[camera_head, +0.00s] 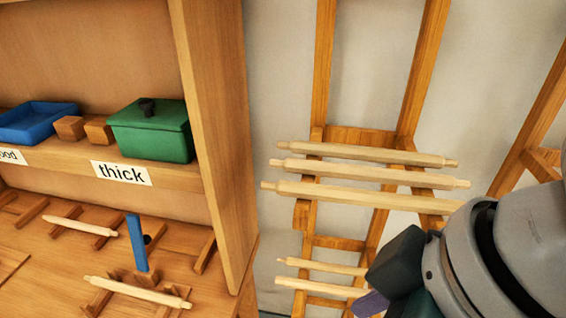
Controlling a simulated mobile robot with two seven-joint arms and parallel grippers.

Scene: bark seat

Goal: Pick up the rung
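Several pale wooden rungs are in view, and I cannot tell which is the task's rung. Three long rungs, the middle one here (370,172), lie across a wooden rack (345,137) at the centre. Two shorter rungs, the upper one here (322,266), lie lower on the rack; my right arm hides their right ends. Two more rungs, the nearer one here (138,291), rest on wooden supports on the bench at lower left. My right gripper (372,303) is at the lower right, mostly cut off by the frame; its opening is hidden. My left gripper is out of view.
A shelf (60,158) at left holds a blue tray (38,122), wooden blocks (84,129) and a green lidded box (152,130) above a label reading "thick". A blue upright piece (136,243) stands on the bench. A wooden side panel (218,140) separates shelf and rack.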

